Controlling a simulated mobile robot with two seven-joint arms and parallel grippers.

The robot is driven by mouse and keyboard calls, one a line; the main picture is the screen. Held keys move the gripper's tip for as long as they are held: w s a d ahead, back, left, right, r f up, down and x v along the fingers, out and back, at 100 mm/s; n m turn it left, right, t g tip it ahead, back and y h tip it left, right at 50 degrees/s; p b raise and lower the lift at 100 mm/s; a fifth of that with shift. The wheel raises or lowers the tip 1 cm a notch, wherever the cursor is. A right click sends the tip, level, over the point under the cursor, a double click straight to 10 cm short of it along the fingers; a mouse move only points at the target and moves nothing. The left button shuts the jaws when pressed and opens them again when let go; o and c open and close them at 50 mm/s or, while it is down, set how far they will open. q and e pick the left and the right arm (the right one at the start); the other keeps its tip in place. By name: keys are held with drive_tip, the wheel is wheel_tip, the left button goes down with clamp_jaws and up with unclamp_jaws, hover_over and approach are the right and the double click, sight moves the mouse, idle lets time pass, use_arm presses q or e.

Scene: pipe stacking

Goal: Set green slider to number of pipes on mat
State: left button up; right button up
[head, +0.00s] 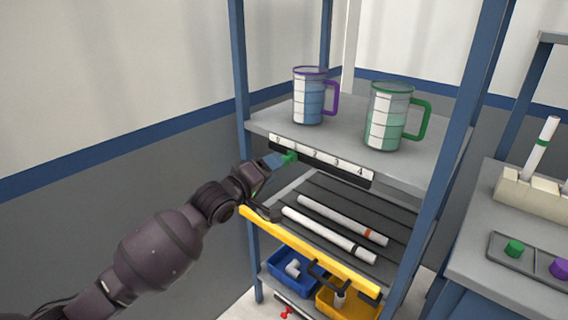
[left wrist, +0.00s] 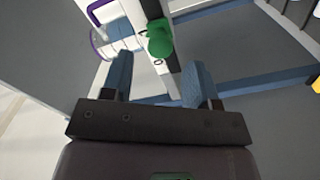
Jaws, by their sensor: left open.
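The green slider (head: 289,157) sits on a dark rail under a white number strip (head: 325,157) on the upper shelf's front edge. It is near the strip's low, left end; I cannot tell its exact number. My left gripper (head: 273,161) is open just left of the slider. In the left wrist view the green slider (left wrist: 159,38) appears between and just beyond the two blue fingertips (left wrist: 158,72), with no clear contact. Two white pipes, one with an orange band (head: 335,217) and one with a black band (head: 320,231), lie on the dark grooved mat (head: 330,190).
A purple-handled mug (head: 309,97) and a green-handled mug (head: 386,118) stand on the upper shelf. A yellow bar (head: 300,246) edges the mat's shelf. Blue (head: 287,278) and yellow (head: 345,308) bins sit below. A side table (head: 500,285) stands at right.

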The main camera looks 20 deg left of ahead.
sight(288, 159)
use_arm(q)
drive_tip(key=shift+b+x, duration=0.55)
drive_tip(key=shift+x, duration=1.85)
drive_tip(key=shift+c, duration=0.4)
clamp_jaws()
